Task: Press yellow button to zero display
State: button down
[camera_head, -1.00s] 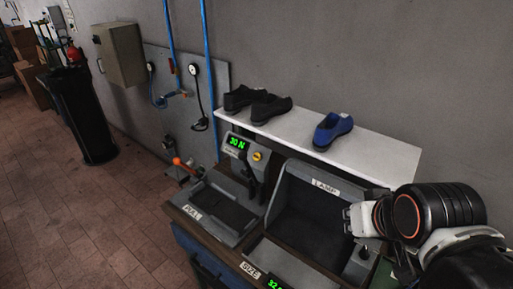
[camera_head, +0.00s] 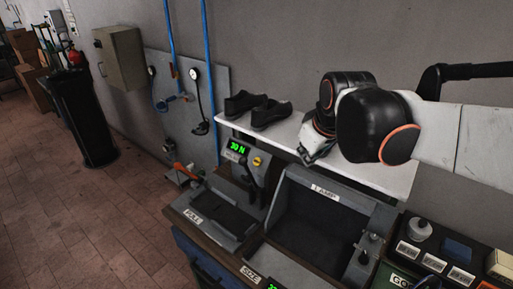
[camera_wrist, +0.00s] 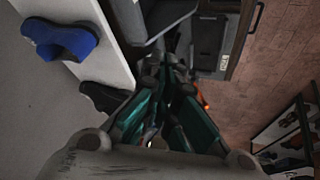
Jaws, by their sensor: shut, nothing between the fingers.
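The yellow button (camera_head: 257,161) is a small round knob on the dark panel of the PULL station. It sits just right of the green display (camera_head: 237,148), which reads 30 N. My gripper (camera_head: 313,153) is shut and empty, above the white shelf, to the right of the button and apart from it. In the wrist view my gripper (camera_wrist: 172,78) has its fingers together, pointing toward the bench. I cannot make out the button in that view.
A white shelf (camera_head: 386,178) behind the bench holds black shoes (camera_head: 243,101); a blue shoe (camera_wrist: 60,38) shows in the wrist view. An orange-handled lever (camera_head: 183,170) stands left of the PULL station. The LAMP hood (camera_head: 318,222) is to the right. Open floor lies left.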

aim_at(257, 161)
jog(key=w+a+f+n+g, duration=0.1)
jog(key=w+a+f+n, duration=0.2)
jog(key=w+a, duration=0.35)
jog(key=w+a+f+n, duration=0.2)
jog(key=w+a+f, duration=0.15)
jog(key=w, duration=0.55)
jog(key=w+a+f+n, duration=0.2)
jog(key=w+a+f, duration=0.2)
jog(key=f, duration=0.2)
jog(key=w+a+f+n+g, duration=0.1)
jog(key=w+a+f+n, duration=0.1)
jog(key=a+f, duration=0.3)
jog(key=shift+w+a+f+n+y, duration=0.2)
jog(key=shift+w+f+n+y, duration=0.15)
jog(key=shift+w+f, duration=0.55)
jog(key=shift+w+d+f+b, duration=0.55)
jog(key=shift+w+d+f, duration=0.55)
jog(key=shift+w+f, duration=0.25)
jog(key=shift+w+d+f+b, duration=0.55)
jog(key=shift+w+d+f, duration=0.5)
jog(key=shift+w+f, duration=0.3)
jog(key=shift+w+d, duration=0.1)
jog(key=shift+w, duration=0.05)
